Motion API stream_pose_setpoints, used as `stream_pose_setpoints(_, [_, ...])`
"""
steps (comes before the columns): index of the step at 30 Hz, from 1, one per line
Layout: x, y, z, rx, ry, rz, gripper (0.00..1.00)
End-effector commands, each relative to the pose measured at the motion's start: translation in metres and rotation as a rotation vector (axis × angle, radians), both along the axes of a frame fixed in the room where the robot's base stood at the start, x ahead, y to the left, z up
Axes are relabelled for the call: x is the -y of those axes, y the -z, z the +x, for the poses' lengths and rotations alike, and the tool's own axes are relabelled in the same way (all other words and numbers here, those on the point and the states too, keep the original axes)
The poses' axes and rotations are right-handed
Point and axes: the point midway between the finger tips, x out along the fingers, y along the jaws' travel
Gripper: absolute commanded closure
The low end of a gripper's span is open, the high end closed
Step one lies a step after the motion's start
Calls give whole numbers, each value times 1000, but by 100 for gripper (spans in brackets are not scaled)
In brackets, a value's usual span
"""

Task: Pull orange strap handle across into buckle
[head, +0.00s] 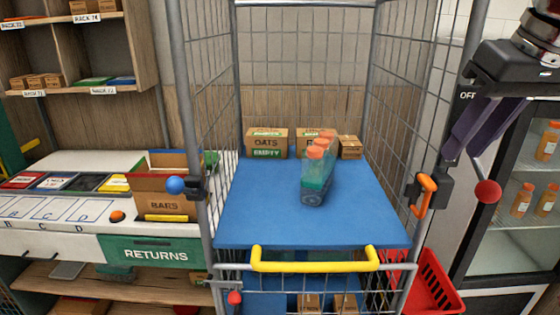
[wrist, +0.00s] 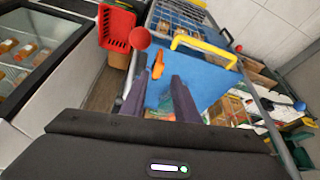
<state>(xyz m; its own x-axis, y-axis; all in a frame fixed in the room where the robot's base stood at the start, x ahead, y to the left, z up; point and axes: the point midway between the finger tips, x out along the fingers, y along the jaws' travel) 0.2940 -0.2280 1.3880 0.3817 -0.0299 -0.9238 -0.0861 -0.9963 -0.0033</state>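The orange strap handle (head: 424,190) sits in a dark mount on the right front post of a wire cage cart. In the wrist view the orange handle (wrist: 158,65) shows just beyond my fingertips, apart from them as far as I can tell. A dark fitting (head: 195,188), probably the buckle, is on the left front post beside a blue ball (head: 175,185). No strap is seen across the cart's front. My gripper (head: 468,148) is up and to the right of the handle. Its two purple fingers are apart with nothing held, as the wrist view (wrist: 160,78) also shows.
A red ball (head: 488,191) stands right of the handle, below my fingers. The cart's blue shelf (head: 260,205) carries bottles (head: 316,175) and cartons (head: 267,142). A yellow bar (head: 315,262) crosses the front. A fridge (head: 505,230) and red basket (head: 435,285) are at right.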

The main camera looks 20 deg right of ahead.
Motion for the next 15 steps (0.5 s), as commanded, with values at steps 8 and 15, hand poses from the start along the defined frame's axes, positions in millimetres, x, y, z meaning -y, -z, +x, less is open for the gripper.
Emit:
stream_pose_setpoints(8, [0,11,4,-1,1,2,72])
stream_pose_setpoints(15, [1,40,16,-2,1,3,72])
